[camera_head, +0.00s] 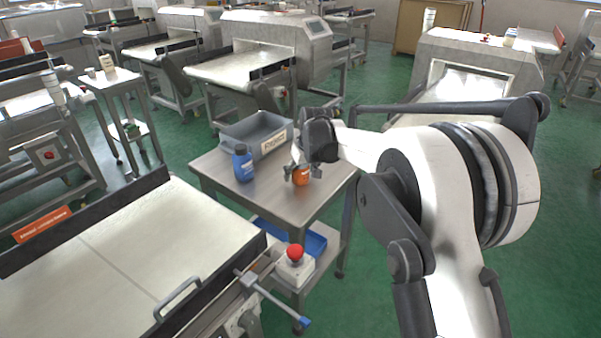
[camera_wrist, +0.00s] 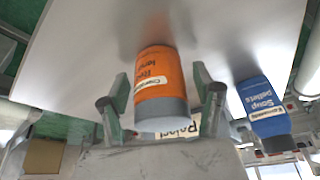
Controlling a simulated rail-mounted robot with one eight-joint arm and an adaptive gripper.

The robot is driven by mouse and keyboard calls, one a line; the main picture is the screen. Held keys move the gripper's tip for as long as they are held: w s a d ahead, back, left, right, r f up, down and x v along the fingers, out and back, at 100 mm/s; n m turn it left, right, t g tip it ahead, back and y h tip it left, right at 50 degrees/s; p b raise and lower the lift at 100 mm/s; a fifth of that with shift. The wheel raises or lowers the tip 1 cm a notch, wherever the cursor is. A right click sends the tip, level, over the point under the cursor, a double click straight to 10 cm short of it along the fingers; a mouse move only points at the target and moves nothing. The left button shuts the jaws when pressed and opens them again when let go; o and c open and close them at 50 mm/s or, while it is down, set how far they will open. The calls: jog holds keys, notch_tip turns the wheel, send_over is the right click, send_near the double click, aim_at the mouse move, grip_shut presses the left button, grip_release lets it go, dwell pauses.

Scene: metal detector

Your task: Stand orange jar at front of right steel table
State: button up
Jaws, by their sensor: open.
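The orange jar (camera_head: 301,176) with a grey lid stands upright on the small steel table (camera_head: 296,206), towards its front right. In the wrist view the jar (camera_wrist: 160,76) appears inverted, its base against the table surface (camera_wrist: 95,45). My gripper (camera_head: 302,171) is open, with one finger on each side of the jar. In the wrist view the fingers of my gripper (camera_wrist: 162,92) show gaps beside the jar. The gripper hides part of the jar in the head view.
A blue jar (camera_head: 243,164) stands to the left on the same table. A grey bin (camera_head: 244,130) with a label sits behind. A conveyor (camera_head: 130,245) with a red stop button (camera_head: 295,251) lies at front left. A blue tray (camera_head: 312,243) is on the lower shelf.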

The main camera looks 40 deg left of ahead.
jog(key=shift+r, duration=0.1)
jog(key=p+v, duration=0.2)
jog(key=v, duration=1)
jog(key=shift+a+r, duration=0.1)
